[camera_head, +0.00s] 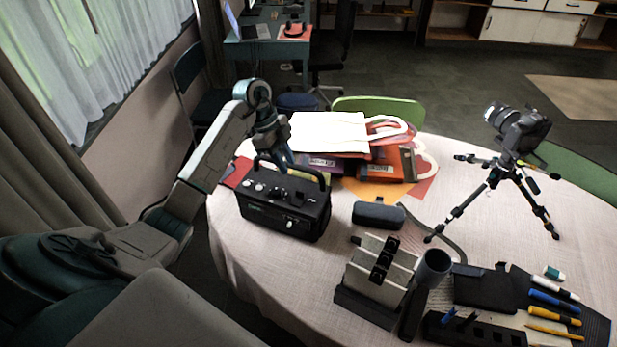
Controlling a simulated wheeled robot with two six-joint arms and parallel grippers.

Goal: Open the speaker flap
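The speaker (285,215) is a black box with a carry handle, knobs on its top and a round knob on its front. It stands upright on the left part of the round table. I cannot make out a separate flap or whether one is open. My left arm comes in from the left, and my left gripper (283,158) points down at the speaker's back edge, by the handle. Its fingertips are small and partly hidden, so I cannot tell their opening or whether they touch the speaker. My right gripper is out of view.
Paper bags (325,133) lie behind the speaker. A dark case (378,215) and a grey block stand (375,275) are to its right. A camera on a tripod (505,175) stands farther right, with pens and a holder at front right. The white tablecloth (250,280) is bare before the speaker.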

